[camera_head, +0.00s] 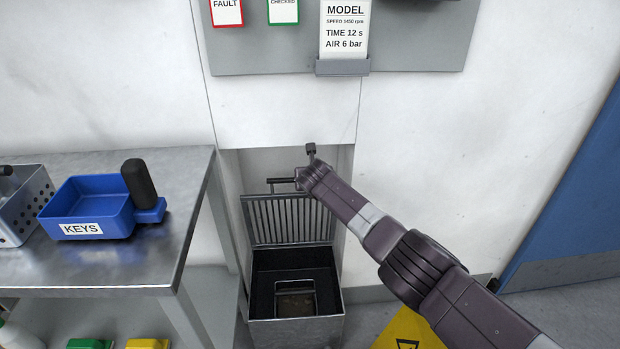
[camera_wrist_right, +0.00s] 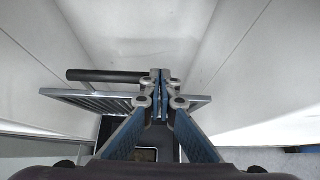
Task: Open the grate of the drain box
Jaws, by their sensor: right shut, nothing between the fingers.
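The metal drain box (camera_head: 297,331) stands on the floor in a wall recess, its top opening uncovered. Its slatted grate (camera_head: 288,220) stands raised, nearly upright, at the back of the opening. A dark bar handle (camera_head: 282,181) sits at the grate's upper edge. In the right wrist view the grate (camera_wrist_right: 90,100) and handle (camera_wrist_right: 105,75) lie behind and left of the fingers. My right gripper (camera_wrist_right: 160,85) is shut with nothing between its fingers, close to the handle's right end; I cannot tell whether they touch. My left gripper is not in view.
A steel table (camera_head: 190,215) stands left of the recess, holding a blue KEYS tray (camera_head: 97,229) and a perforated metal bin (camera_head: 27,218). A yellow warning sign (camera_head: 408,332) is on the floor at right. Recess walls flank the grate closely. A sign panel (camera_head: 420,52) hangs above.

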